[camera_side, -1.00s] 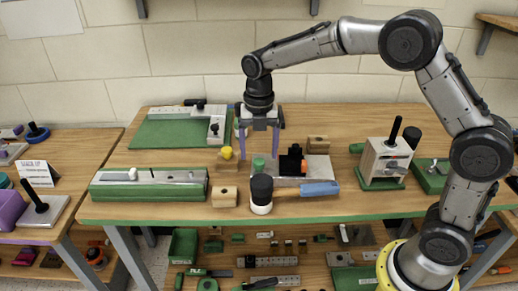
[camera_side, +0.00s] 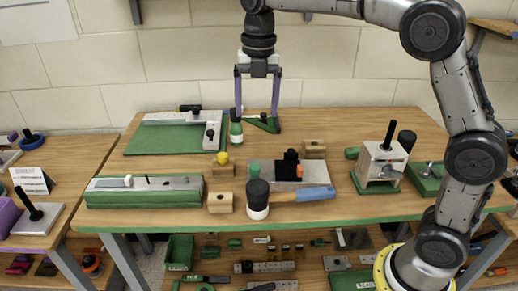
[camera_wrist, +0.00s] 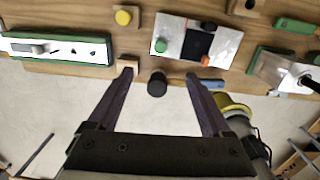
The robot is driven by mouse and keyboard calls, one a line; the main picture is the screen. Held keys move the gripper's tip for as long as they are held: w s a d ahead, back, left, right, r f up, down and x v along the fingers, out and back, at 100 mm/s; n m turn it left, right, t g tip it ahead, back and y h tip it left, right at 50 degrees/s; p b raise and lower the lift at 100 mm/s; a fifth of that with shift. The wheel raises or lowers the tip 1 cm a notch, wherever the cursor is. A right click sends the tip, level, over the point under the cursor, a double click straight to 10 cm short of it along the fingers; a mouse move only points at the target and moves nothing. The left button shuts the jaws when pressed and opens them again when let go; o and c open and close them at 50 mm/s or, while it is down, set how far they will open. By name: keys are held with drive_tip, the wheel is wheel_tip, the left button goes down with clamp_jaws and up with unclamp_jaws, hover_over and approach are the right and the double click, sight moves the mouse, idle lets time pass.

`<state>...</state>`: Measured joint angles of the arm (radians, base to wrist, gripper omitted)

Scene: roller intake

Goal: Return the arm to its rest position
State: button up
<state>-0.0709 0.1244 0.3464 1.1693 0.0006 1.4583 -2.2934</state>
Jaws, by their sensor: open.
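My gripper (camera_side: 257,108) hangs above the back part of the wooden workbench, pointing down. Its two purple-grey fingers are spread wide with nothing between them. The wrist view also shows the gripper (camera_wrist: 159,75) open and empty, its fingertips apart. In the side view my arm arches up and to the right, and its upper part is cut off by the top edge. In that view, a green bottle (camera_side: 236,130) and a green angled piece (camera_side: 263,123) show near the fingertips at the back of the bench; I cannot tell the exact gap.
A metal plate (camera_side: 262,170) with a black block (camera_side: 290,165) lies mid-bench. A long green-based fixture (camera_side: 145,197) lies left, a clamp-like block (camera_side: 382,166) right. Open air surrounds the gripper.

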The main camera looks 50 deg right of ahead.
drive_tip(key=s+d+r+m+t, duration=0.1)
drive_tip(key=s+r+m+t, duration=0.15)
drive_tip(key=s, duration=0.45)
drive_tip(key=s+d+r+m+t, duration=0.1)
drive_tip(key=s+r+m, duration=0.25)
drive_tip(key=s, duration=0.45)
drive_tip(key=s+f+m+t, duration=0.1)
drive_tip(key=s+f+m, duration=0.4)
drive_tip(key=m, duration=0.5)
drive_tip(key=s+d+f+m, duration=0.1)
drive_tip(key=s+f+m, duration=0.5)
drive_tip(key=m, duration=0.5)
drive_tip(key=shift+s+t, duration=0.35)
drive_tip(key=shift+s, duration=0.1)
